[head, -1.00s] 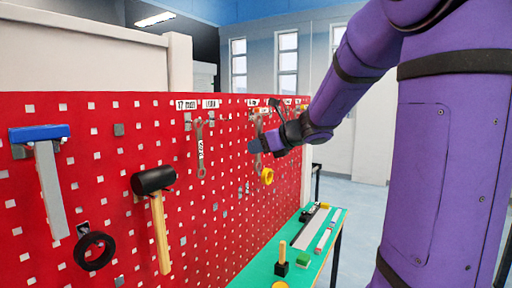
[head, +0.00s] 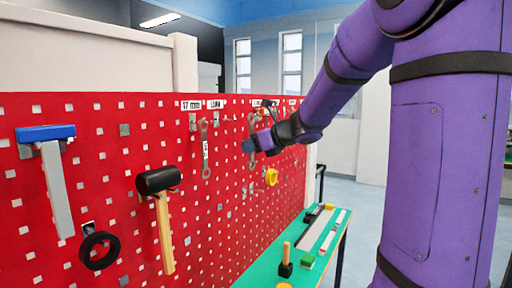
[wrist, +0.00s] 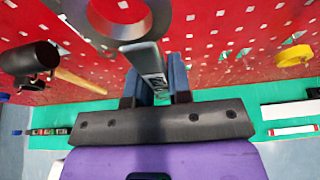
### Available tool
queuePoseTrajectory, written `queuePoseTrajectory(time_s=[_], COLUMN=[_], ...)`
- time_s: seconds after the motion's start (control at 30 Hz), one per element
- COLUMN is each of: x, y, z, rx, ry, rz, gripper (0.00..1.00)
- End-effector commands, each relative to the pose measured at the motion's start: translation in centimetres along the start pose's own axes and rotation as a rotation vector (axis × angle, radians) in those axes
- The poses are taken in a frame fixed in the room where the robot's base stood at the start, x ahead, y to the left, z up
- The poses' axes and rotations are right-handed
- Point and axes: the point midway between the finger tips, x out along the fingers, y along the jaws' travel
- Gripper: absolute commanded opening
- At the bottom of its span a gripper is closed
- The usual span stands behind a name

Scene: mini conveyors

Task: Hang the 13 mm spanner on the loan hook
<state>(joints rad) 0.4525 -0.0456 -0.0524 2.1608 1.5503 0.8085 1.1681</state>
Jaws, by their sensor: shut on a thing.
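My gripper (head: 250,146) is shut on a grey spanner (head: 253,128), held upright in front of the red pegboard. In the wrist view the gripper (wrist: 155,88) grips the spanner's shank, and the spanner's ring end (wrist: 122,18) is at the top. A mark on the shank is too small to read. The LOAN label (head: 216,104) is to the left of my gripper in the head view, and the loan hook (head: 217,121) below it looks empty. Another spanner (head: 205,150) hangs beside it, seemingly from the hook under the 17 mm label (head: 191,105).
A blue-headed hammer (head: 56,180), a black mallet (head: 160,205) and a black ring (head: 98,250) hang at the left. A yellow ring (head: 271,177) hangs below right of my gripper. A green bench (head: 262,265) with small items runs along the board's foot.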

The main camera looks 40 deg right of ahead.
Motion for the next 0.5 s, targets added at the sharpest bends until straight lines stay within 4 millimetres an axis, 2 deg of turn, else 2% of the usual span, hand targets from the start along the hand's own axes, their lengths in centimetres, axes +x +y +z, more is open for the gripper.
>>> queuePoseTrajectory(time_s=[0.5], x=[3.0], y=[0.0], z=[1.1], rx=[0.000], ry=[0.000], rz=[0.002], gripper=[0.00])
